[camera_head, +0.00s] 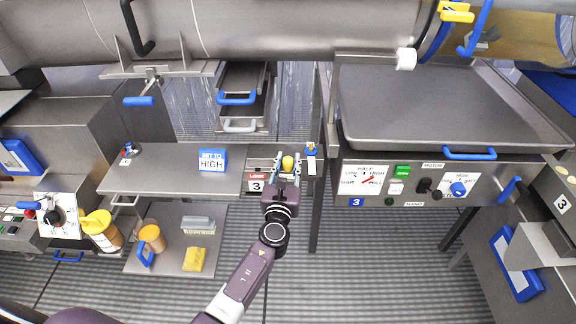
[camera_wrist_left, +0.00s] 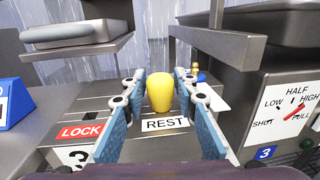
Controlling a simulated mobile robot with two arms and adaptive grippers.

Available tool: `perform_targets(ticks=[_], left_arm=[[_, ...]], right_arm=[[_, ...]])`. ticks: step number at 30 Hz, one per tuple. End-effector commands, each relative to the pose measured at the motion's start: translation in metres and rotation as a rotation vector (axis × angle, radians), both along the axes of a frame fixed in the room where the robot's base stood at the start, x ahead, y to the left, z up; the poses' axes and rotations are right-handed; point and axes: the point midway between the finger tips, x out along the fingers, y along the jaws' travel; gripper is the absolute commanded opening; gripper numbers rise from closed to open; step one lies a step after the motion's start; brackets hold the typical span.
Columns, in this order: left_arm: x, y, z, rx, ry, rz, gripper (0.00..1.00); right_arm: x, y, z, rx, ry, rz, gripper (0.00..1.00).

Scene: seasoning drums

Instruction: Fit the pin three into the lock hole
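A yellow knob-like pin top (camera_head: 288,163) stands at the small steel ledge in the middle of the head view. In the left wrist view the yellow pin (camera_wrist_left: 160,90) is upright behind a white REST label (camera_wrist_left: 165,124). My left gripper (camera_head: 288,158) is open, with its blue-grey fingers on both sides of the pin; small gaps show beside it. A red LOCK label (camera_wrist_left: 80,132) with a 3 below it lies left of the gripper. My right gripper is not in view.
A blue SET TO HIGH sign (camera_head: 212,160) stands on the steel shelf to the left. A control panel (camera_head: 410,182) under a large tray (camera_head: 440,105) is close on the right. A small blue and yellow item (camera_head: 311,150) stands just right of the gripper.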

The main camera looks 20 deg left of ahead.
Motion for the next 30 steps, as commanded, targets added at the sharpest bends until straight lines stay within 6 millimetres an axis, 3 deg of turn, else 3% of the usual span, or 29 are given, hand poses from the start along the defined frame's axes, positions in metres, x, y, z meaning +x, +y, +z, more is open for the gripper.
perform_targets(ticks=[1, 6, 17, 23, 30], left_arm=[[0.0, 0.0, 0.0, 0.0, 0.0, 0.0, 0.19], [0.0, 0.0, 0.0, 0.0, 0.0, 0.0, 0.0], [0.0, 0.0, 0.004, -0.001, -0.001, 0.0, 0.0], [0.0, 0.0, 0.022, -0.003, -0.002, 0.001, 0.0], [0.0, 0.0, 0.06, -0.002, -0.002, 0.0, 0.0]], right_arm=[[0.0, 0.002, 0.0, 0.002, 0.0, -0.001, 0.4], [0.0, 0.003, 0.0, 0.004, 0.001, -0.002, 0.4], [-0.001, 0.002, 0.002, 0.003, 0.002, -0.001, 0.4], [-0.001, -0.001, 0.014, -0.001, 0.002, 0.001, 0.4], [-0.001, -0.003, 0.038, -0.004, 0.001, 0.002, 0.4]])
